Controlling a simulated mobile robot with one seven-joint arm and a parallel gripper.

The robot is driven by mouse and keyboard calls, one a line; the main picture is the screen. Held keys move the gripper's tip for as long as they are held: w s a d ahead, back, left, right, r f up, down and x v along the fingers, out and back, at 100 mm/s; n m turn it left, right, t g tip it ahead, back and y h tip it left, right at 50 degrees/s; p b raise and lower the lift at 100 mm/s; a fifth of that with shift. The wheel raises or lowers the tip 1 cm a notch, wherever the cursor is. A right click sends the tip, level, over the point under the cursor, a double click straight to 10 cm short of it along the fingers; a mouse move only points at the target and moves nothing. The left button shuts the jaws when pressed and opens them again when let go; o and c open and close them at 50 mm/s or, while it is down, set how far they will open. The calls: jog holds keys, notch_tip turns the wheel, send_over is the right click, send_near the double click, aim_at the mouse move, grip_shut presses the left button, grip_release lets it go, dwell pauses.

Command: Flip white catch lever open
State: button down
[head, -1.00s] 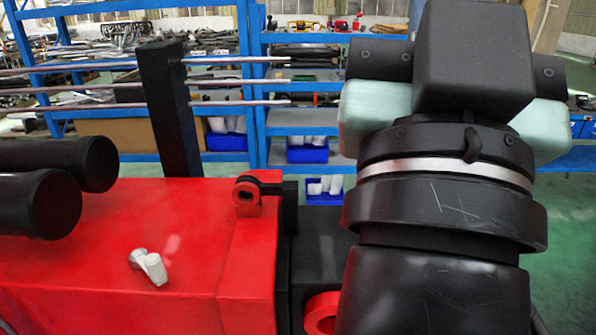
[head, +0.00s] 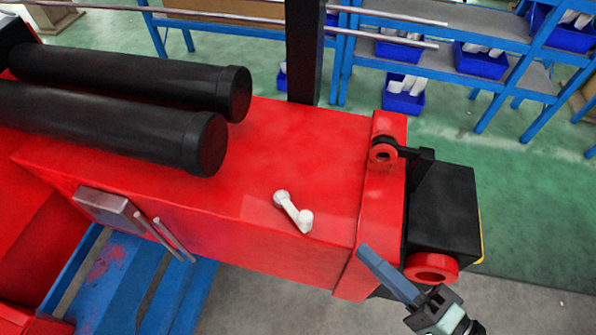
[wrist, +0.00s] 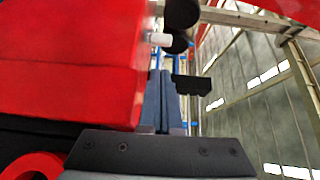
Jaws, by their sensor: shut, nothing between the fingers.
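In the wrist view the white lever (wrist: 158,39) juts out from the red side, above the fingertips. My gripper (head: 363,251) is right of and below the lever in the head view, apart from it, by the box's red end plate. Its blue-grey fingers are closed together and empty. They also show together in the wrist view (wrist: 160,76).
Two black cylinders (head: 130,100) lie along the box at left. A red ring (head: 431,268) and a black block (head: 442,213) are close to my gripper at the box's right end. Blue shelving (head: 475,60) stands behind. Green floor at right is open.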

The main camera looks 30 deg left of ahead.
jog(key=p, duration=0.4)
send_near(292, 207)
jog(key=w+a+r, duration=0.2)
jog(key=shift+w+a+r, duration=0.3)
jog(key=shift+w, duration=0.05)
jog(key=shift+w+a+f, duration=0.15)
jog(key=shift+w+a, duration=0.05)
jog(key=shift+a, duration=0.3)
jog(key=shift+a+f, duration=0.1)
